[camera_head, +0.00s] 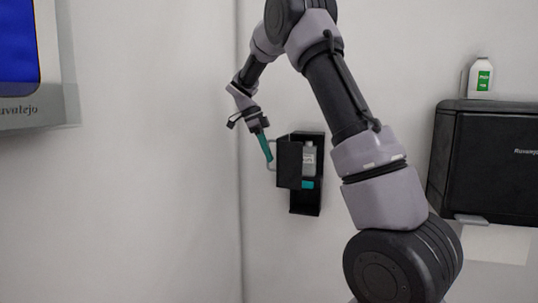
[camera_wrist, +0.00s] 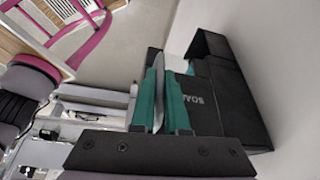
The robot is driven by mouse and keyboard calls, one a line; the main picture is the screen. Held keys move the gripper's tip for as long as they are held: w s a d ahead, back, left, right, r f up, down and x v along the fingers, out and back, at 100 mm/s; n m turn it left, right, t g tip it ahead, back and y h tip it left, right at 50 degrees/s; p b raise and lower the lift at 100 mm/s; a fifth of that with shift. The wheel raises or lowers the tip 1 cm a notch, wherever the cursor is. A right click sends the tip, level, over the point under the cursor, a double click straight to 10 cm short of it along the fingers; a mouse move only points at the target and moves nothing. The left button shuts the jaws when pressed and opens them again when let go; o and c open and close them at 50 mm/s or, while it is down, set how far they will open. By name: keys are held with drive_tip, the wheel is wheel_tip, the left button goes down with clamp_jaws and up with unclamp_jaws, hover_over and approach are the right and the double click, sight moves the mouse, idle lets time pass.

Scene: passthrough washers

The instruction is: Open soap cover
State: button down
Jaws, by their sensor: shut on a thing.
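The black soap dispenser (camera_head: 306,203) hangs on the wall in the head view. Its cover (camera_head: 289,164) stands swung open to the left, and a pale bottle (camera_head: 309,159) shows inside. A light handle (camera_head: 271,155) sticks out from the cover's left side. My gripper (camera_head: 267,157) has teal fingers and is shut on this handle. In the wrist view the teal fingers (camera_wrist: 160,102) close around the grey handle (camera_wrist: 159,80), beside the black dispenser (camera_wrist: 225,88) with partly hidden lettering. The exact finger contact is partly hidden.
A black towel dispenser (camera_head: 490,160) with a white bottle (camera_head: 481,78) on top is on the wall at the right. A grey panel with a blue screen (camera_head: 18,45) is at the upper left. The wall left of my gripper is bare.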

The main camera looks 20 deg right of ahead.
drive_tip(key=c, duration=0.9)
unclamp_jaws()
drive_tip(key=v, duration=1)
drive_tip(key=shift+r, duration=0.4)
